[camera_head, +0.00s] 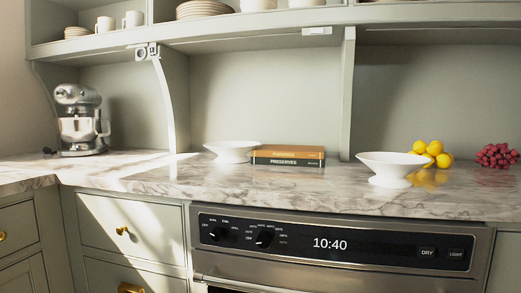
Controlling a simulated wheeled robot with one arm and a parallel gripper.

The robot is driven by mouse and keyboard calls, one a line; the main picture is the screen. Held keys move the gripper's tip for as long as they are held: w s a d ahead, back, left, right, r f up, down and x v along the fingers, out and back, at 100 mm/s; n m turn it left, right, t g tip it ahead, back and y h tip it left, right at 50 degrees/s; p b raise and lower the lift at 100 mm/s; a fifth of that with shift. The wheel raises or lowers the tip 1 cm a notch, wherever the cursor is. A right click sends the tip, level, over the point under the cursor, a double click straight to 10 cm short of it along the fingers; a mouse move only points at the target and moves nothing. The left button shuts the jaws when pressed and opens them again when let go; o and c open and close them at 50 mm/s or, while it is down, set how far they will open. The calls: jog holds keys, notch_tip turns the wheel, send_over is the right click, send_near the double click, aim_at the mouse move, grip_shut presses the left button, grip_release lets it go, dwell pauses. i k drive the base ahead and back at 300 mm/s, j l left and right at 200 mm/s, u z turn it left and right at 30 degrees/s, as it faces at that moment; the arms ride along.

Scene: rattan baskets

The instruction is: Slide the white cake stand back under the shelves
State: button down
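Two white footed dishes like cake stands are on the marble counter. One white stand (394,167) is right of the middle, nearer the counter's front edge and forward of the shelf upright. The other white stand (231,151) sits farther back on the left, beside the books. Both are upright and look empty, though I cannot see fully inside them. The shelves (230,27) run along the wall above the counter. My gripper is not in view.
Two stacked books (288,156) lie between the stands. Yellow lemons (431,154) are close behind the right stand, with red grapes (497,156) farther right. A stand mixer (80,120) is at far left. An oven (330,248) is below the marble counter (270,184).

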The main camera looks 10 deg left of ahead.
aim_at(230, 152)
jog(key=j+u, duration=0.35)
jog(key=j, duration=1.45)
jog(key=i, duration=0.05)
